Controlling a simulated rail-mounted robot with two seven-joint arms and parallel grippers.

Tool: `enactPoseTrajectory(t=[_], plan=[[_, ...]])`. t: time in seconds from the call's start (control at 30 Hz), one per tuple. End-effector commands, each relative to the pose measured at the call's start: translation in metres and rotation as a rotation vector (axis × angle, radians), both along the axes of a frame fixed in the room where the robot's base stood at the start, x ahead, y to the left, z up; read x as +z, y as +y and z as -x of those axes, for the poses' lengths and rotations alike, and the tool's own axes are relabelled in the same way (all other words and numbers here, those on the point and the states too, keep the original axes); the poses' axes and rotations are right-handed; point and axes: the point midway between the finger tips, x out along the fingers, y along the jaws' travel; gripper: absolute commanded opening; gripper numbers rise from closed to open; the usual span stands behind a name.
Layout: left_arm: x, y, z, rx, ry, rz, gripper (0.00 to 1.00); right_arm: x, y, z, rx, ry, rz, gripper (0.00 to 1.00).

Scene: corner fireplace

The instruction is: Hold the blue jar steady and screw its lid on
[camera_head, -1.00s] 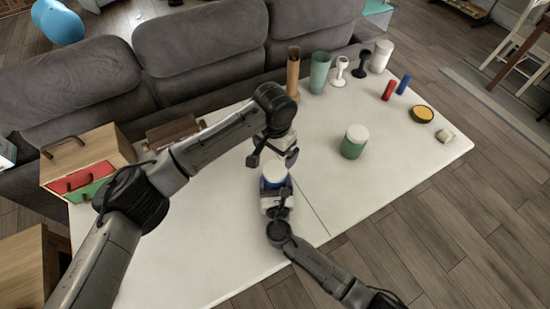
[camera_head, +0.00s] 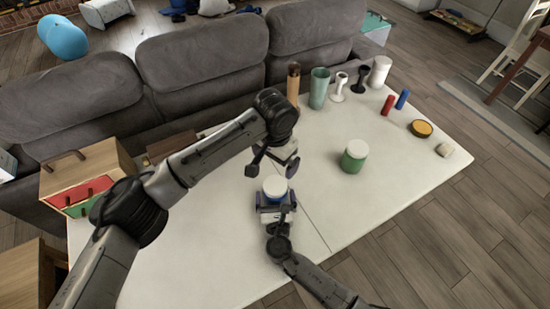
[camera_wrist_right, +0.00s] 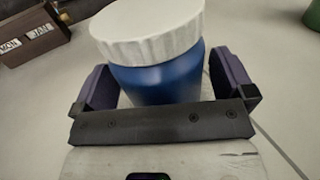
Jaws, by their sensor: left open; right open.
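The blue jar (camera_wrist_right: 160,84) stands on the white table with its ribbed white lid (camera_wrist_right: 150,30) sitting on its mouth. In the head view the lid (camera_head: 275,186) hides most of the jar. My right gripper (camera_wrist_right: 170,85) is open, with one purple finger on each side of the jar. A gap shows between the jar and the fingers. The right gripper also shows in the head view (camera_head: 276,199), low at the jar's front side. My left gripper (camera_head: 272,167) is open and empty, above and just behind the lid, apart from it.
Cups and stands line the back edge, with red (camera_head: 388,105) and blue cylinders beyond. A wooden drawer box (camera_head: 85,175) is at the left.

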Motion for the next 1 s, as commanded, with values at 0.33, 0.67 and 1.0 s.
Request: enactPoseTrajectory(t=[0.33, 0.67, 1.0], plan=[[0.007, 0.000, 0.000, 0.000, 0.000, 0.000, 1.00, 0.001, -0.002, 0.022, 0.000, 0.001, 0.000, 1.00], [0.020, 0.000, 0.000, 0.000, 0.000, 0.000, 1.00, 0.001, -0.007, 0.087, 0.001, 0.002, -0.001, 1.00], [0.025, 0.000, 0.000, 0.000, 0.000, 0.000, 1.00, 0.000, -0.010, 0.130, 0.000, 0.001, 0.000, 1.00]])
